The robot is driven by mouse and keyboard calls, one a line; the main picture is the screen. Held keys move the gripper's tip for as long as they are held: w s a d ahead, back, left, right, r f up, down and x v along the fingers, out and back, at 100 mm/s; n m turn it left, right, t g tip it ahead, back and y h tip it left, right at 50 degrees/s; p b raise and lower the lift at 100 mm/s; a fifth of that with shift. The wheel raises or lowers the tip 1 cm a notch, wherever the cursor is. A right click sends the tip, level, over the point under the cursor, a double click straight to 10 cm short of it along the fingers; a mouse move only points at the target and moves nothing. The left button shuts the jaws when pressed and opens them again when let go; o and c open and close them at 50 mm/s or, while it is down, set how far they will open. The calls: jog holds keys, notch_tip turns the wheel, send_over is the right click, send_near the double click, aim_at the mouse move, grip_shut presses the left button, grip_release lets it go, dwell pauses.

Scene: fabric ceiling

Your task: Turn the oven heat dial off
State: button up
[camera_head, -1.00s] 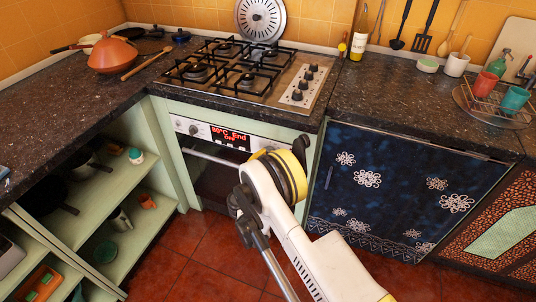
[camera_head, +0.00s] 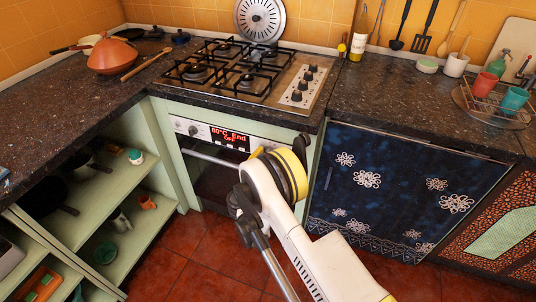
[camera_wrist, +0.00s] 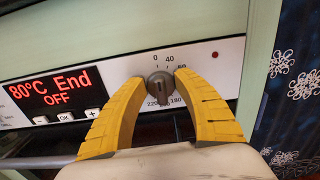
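The oven heat dial (camera_wrist: 160,87) is a dark grey knob on the oven's white panel, in the middle of the wrist view. Numbers ring it, with 0 at the top and 220 and 180 at the bottom. Its raised grip stands roughly upright; which end is the pointer is unclear. My gripper (camera_wrist: 161,78) has its two yellow fingers spread on either side of the dial, close to its edges; I see no clear grip on it. In the head view my arm hides the dial. The oven display (camera_wrist: 52,92) reads 80°C End OFF in red and also shows in the head view (camera_head: 230,138).
A second oven knob (camera_head: 193,130) is left of the display. The dark counter edge and gas hob (camera_head: 245,75) lie above the panel. A blue flowered curtain (camera_head: 400,190) hangs right of the oven, and open shelves (camera_head: 120,185) stand to the left.

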aim_at(271, 129)
notch_tip(271, 129, up, 10)
jog(key=shift+f, duration=0.2)
dwell(0.4)
